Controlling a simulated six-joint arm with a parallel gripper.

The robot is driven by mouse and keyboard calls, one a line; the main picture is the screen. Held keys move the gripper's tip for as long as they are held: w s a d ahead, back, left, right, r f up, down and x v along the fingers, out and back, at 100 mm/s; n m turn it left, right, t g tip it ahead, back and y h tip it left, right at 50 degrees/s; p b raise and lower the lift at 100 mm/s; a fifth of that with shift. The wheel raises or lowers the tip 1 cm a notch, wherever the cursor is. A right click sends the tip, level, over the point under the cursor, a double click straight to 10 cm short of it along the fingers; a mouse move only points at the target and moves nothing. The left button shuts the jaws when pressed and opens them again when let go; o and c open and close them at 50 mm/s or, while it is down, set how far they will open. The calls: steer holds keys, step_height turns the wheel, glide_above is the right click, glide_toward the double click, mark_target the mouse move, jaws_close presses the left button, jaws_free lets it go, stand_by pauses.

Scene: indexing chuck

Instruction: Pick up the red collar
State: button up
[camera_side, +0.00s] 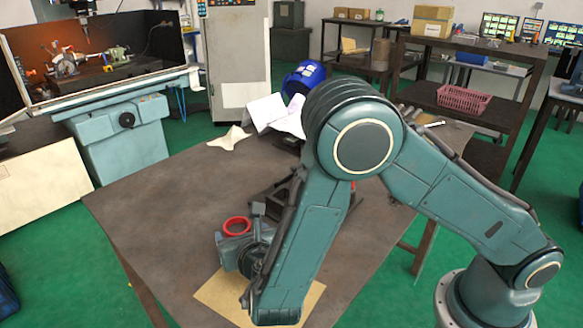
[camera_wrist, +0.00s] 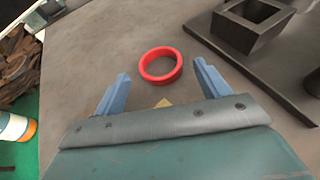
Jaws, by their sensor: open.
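The red collar (camera_wrist: 160,81) is a plain ring lying flat on the brown table in the wrist view. It appears in the upper middle, ahead of and between the two blue fingers of my gripper (camera_wrist: 161,69). The fingers are spread wide with nothing between them that I can see held. In the side view the collar (camera_side: 237,234) shows beside the blue-grey fingers of my gripper (camera_side: 243,225), at the far side of my wrist. Whether the fingertips are level with the collar is hard to tell. My forearm hides part of the gripper there.
A dark fixture with a square opening (camera_wrist: 240,38) stands on a dark plate right of the collar. A tan sheet (camera_side: 215,297) lies on the table under my wrist. White papers (camera_side: 265,112) and a blue container (camera_side: 302,77) are at the back. Table left of the collar is clear.

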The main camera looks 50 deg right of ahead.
steer(key=shift+x, duration=1.35)
steer(key=shift+c, duration=0.4)
steer(key=c, duration=0.9)
